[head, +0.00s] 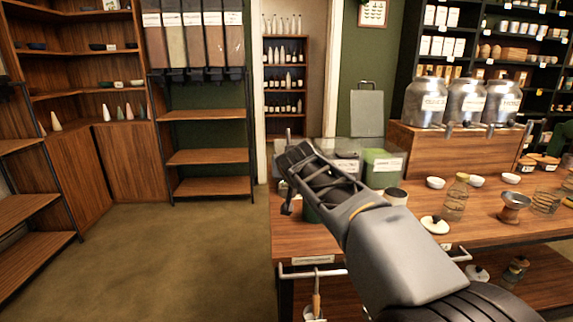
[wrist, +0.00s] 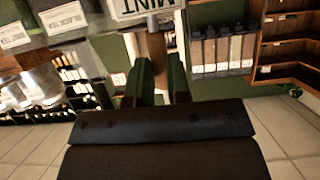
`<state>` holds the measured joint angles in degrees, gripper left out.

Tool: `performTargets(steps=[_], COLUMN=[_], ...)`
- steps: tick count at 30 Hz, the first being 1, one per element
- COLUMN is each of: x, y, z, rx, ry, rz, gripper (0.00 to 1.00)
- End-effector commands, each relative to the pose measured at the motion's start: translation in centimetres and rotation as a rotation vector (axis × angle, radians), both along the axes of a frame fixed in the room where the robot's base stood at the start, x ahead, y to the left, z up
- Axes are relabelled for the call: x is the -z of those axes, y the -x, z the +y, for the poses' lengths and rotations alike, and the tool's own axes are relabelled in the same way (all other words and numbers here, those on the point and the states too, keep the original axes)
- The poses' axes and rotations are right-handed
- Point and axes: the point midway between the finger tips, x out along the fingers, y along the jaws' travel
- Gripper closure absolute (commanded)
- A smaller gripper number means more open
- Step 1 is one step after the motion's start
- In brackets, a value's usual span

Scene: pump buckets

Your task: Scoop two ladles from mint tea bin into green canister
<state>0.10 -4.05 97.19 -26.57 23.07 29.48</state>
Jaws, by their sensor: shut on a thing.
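My gripper (head: 294,172) is over the left end of the counter. It also shows in the wrist view (wrist: 159,85), where its two fingers are close together around a narrow brown handle (wrist: 157,48). This looks like a ladle; its bowl is not clear. A white MINT label (wrist: 146,9) is at the top of the wrist view, beyond the fingers. In the head view, a green bin (head: 383,167) with a white label stands just right of my gripper. A dark green container (head: 311,213), possibly the canister, is partly hidden under my gripper.
Another labelled bin (head: 346,165) is behind my arm. A wooden-handled utensil (head: 316,300) hangs from the counter's front rail. Small bowls (head: 435,183), a white lid (head: 434,225) and wire-bound jars (head: 455,199) occupy the counter (head: 410,262) to the right. The floor at left is clear.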

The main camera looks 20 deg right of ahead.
Motion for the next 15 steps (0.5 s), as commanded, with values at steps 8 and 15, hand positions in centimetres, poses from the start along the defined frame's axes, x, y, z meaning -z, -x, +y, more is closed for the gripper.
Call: performTargets(steps=[8, 15], x=[-0.6, -0.7], y=[0.2, 0.3], z=[-1.2, -2.0], rx=[0.006, 0.006], ry=[-0.048, -0.099], rz=[-0.005, -0.018], gripper=[1.0, 1.0])
